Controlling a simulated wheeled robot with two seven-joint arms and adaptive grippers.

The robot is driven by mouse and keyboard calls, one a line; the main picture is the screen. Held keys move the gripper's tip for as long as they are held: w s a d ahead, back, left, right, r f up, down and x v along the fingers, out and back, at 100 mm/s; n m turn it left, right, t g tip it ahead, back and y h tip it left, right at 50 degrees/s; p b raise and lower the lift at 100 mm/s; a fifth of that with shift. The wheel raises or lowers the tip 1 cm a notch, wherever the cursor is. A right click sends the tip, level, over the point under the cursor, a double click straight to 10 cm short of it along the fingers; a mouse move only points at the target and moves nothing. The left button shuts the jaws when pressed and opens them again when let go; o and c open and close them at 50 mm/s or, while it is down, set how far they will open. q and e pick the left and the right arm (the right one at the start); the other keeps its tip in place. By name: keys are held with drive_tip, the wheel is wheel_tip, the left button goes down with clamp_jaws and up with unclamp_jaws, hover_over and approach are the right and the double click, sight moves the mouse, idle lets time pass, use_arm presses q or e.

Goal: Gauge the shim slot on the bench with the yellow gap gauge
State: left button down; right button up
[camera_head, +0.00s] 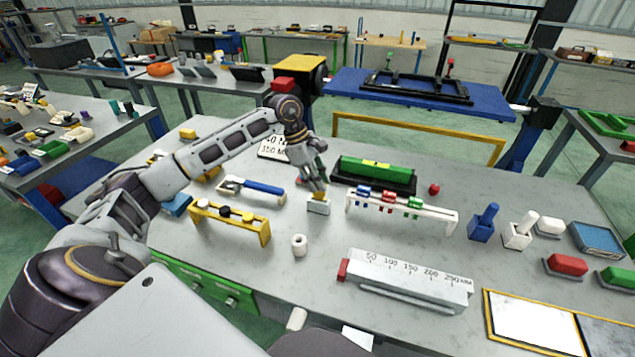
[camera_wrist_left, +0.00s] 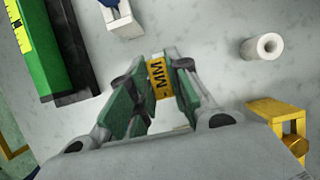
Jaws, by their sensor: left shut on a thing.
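My left gripper (camera_head: 318,190) is shut on the yellow gap gauge (camera_wrist_left: 158,79), whose face shows dark "MM" lettering in the left wrist view. In the head view the gauge (camera_head: 319,196) shows as a small yellow piece at the fingertips. A small white block (camera_head: 318,207) stands on the bench right below it; it may be the shim slot. I cannot tell whether the gauge touches the block or sits in it. The fingers hide part of the gauge. My right gripper is not in view.
A white rack with coloured clips (camera_head: 400,208) and a green box (camera_head: 376,170) stand to the right. A yellow rack (camera_head: 228,222) and a blue-handled tool (camera_head: 252,186) lie left. A white roll (camera_head: 299,245) and a marked ruler block (camera_head: 408,280) stand nearer.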

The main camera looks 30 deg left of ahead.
use_arm(q)
drive_tip(key=shift+r, duration=0.35)
drive_tip(key=shift+r+p, duration=0.55)
drive_tip(key=shift+r, duration=0.25)
drive_tip(key=shift+r+p, duration=0.55)
drive_tip(key=shift+r, duration=0.9)
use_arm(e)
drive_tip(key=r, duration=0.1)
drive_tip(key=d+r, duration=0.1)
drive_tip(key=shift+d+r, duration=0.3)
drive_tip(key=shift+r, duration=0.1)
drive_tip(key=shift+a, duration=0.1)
